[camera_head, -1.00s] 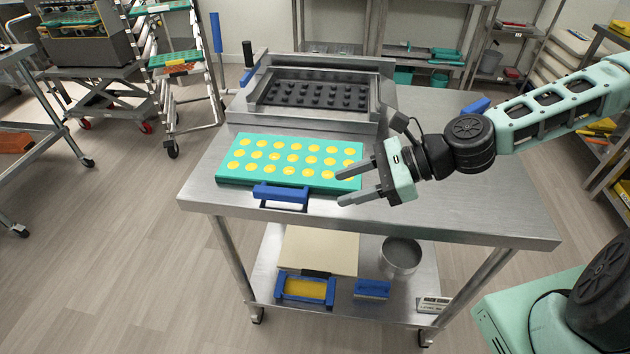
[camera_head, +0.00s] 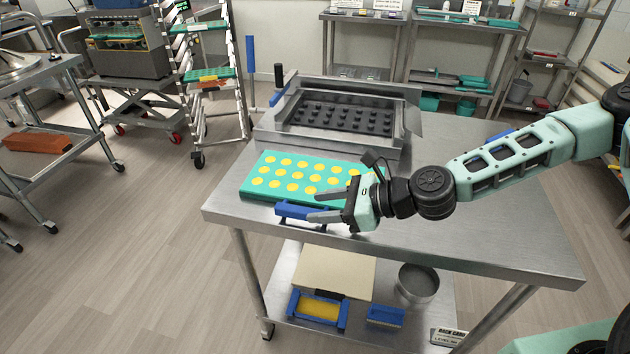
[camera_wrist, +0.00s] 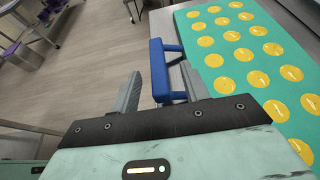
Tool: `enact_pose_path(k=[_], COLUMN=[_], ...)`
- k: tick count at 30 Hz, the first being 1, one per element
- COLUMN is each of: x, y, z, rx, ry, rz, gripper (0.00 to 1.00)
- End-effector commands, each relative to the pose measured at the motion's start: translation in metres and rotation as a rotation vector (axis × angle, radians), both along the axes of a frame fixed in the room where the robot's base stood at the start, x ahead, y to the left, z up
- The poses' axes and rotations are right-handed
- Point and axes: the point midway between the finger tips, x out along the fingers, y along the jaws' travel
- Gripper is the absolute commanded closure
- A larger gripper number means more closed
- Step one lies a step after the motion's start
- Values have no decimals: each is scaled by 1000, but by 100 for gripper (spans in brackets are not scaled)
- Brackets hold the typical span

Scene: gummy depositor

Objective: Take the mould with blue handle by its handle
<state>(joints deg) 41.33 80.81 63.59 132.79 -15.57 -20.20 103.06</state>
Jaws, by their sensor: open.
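The mould (camera_head: 262,187) is a flat teal tray with rows of round yellow fillings. It lies on the steel table near its front left edge. Its blue handle (camera_head: 292,211) sticks out over the table's front edge; the handle also shows in the wrist view (camera_wrist: 159,70). My gripper (camera_head: 327,206) is open and empty, just right of the handle, its fingers pointing left. In the wrist view my gripper (camera_wrist: 162,92) has the handle ahead of and between its two fingers, partly within the gap. I cannot tell whether either finger touches it. The mould's right end is hidden behind my gripper.
A steel depositor frame (camera_head: 270,125) with a dark studded plate stands behind the mould. On the lower shelf are a beige board (camera_head: 335,270), a steel pot (camera_head: 416,287) and blue-framed items. A trolley rack (camera_head: 187,100) stands back left.

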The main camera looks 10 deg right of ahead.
Motion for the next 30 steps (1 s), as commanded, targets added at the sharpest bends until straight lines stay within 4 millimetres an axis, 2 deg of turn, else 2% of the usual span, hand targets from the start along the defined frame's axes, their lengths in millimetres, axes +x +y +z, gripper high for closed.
enact_pose_path(k=[5,12,22,23,27,28,30], x=[2,10,13,13,13,13,14], y=[12,41,48,48,48,48,48], z=[-4,-19,-24,-24,-23,-23,-23], rx=[0,-1,0,0,0,0,0], ry=[-1,-2,-1,-1,-1,-1,-3], rz=[4,3,1,1,1,1,1], gripper=[55,55,55,57,96,100,100])
